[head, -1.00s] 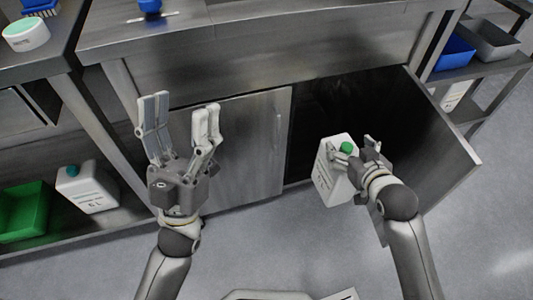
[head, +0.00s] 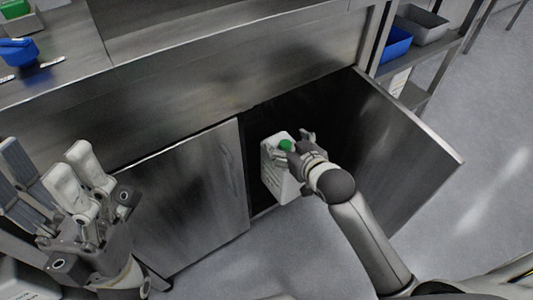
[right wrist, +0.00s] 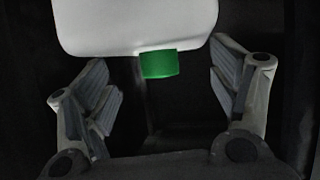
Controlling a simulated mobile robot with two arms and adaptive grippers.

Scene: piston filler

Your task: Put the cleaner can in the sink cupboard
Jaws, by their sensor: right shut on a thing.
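The cleaner can (head: 277,177) is a white jug with a green cap. My right gripper (head: 293,148) is shut on it near the cap and holds it at the opening of the sink cupboard (head: 185,195). In the right wrist view, the can (right wrist: 135,25) and its green cap show between the fingers (right wrist: 160,80). The cupboard's right door (head: 405,155) stands open and its left door is closed. The inside is dark, and whether the can is past the front edge is hard to tell. My left gripper (head: 45,165) is open and empty at the left.
The steel counter (head: 220,30) runs above the cupboard, with a blue object (head: 18,52) on it. A shelf rack with a blue bin (head: 396,43) and a grey bin (head: 424,22) stands beyond the open door. The floor at right is clear.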

